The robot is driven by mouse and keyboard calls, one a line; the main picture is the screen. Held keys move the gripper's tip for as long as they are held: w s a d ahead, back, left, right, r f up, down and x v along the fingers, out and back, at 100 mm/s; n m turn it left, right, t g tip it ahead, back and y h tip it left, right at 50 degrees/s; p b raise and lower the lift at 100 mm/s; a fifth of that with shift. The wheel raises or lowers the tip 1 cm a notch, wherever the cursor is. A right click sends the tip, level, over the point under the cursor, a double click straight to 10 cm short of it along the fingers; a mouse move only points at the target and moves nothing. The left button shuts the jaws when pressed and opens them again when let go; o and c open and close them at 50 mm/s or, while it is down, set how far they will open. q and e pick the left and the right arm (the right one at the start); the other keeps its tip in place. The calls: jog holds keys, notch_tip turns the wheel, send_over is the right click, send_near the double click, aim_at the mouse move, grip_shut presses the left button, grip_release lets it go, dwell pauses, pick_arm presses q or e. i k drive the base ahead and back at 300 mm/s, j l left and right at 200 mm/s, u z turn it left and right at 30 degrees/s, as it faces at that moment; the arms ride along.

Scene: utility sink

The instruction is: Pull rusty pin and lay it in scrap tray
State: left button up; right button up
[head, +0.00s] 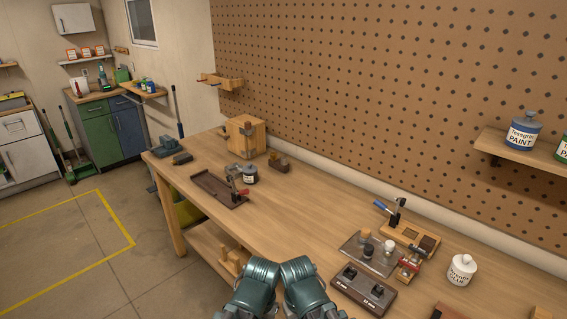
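I cannot clearly pick out the rusty pin at this size. A shallow dark brown tray (212,184) lies on the workbench left of centre and may be the scrap tray; I see no label on it. A small red-handled clamp (237,188) is at its right end. Two teal parts of my arms show at the bottom centre, but no gripper fingers are visible.
The wooden workbench (292,205) runs along a pegboard wall. The bench middle is clear.

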aim_at(236, 172)
jog(key=i+j+z, duration=0.1)
jog(key=z, duration=0.3)
jog(key=j+z, duration=0.25)
jog(key=z, duration=0.15)
jog(key=j+z, duration=0.2)
jog(key=z, duration=0.2)
jog(key=j+z, duration=0.25)
jog(key=j, duration=0.4)
jog(key=j+z, duration=0.2)
jog(key=j, duration=0.5)
jog(key=k+j+z, duration=0.1)
jog(key=j+z, duration=0.15)
jog(key=j, duration=0.4)
jog(key=k+j, duration=0.1)
jog(key=j, duration=0.35)
jog(key=k+j, duration=0.1)
jog(key=j, duration=0.35)
jog(key=k+j, duration=0.1)
jog(key=j, duration=0.8)
jog(key=k+j+z, duration=0.1)
jog(key=j, duration=0.35)
jog(key=k, duration=0.05)
